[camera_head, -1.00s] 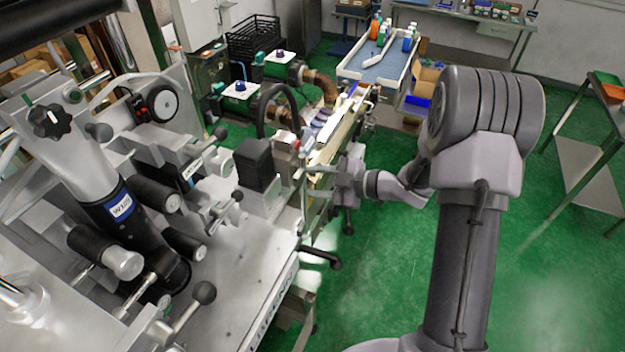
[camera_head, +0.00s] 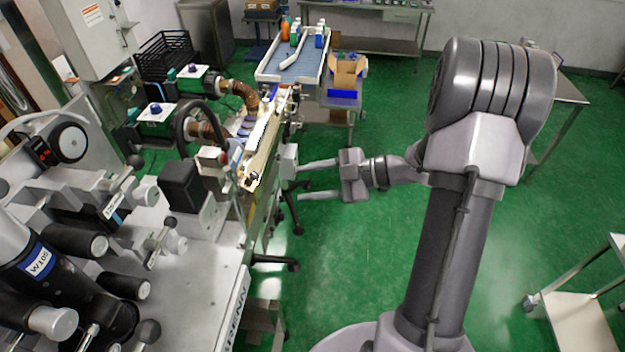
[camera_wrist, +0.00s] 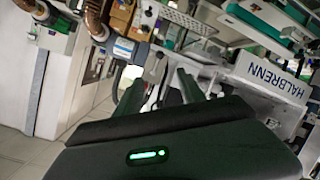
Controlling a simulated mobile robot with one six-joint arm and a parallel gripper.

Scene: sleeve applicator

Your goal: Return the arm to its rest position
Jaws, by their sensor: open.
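My gripper (camera_head: 318,180) is open and empty in the head view. Its two fingers point left toward the sleeve applicator (camera_head: 205,320). The fingertips are close to a pale box (camera_head: 288,161) on the machine's right side; I cannot tell whether they touch it. My arm stands at the right of the head view, with its upper joint high and its forearm reaching left. In the wrist view, the two dark fingers (camera_wrist: 158,100) point toward the machine, whose white panel reads HALBRENN (camera_wrist: 268,76).
Green floor (camera_head: 360,250) is free below and right of my gripper. A blue-topped table (camera_head: 300,68) with bottles stands behind, beside a cardboard box (camera_head: 346,72). A metal cart (camera_head: 585,320) stands at the lower right. Black chair legs (camera_head: 275,262) stick out beside the machine.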

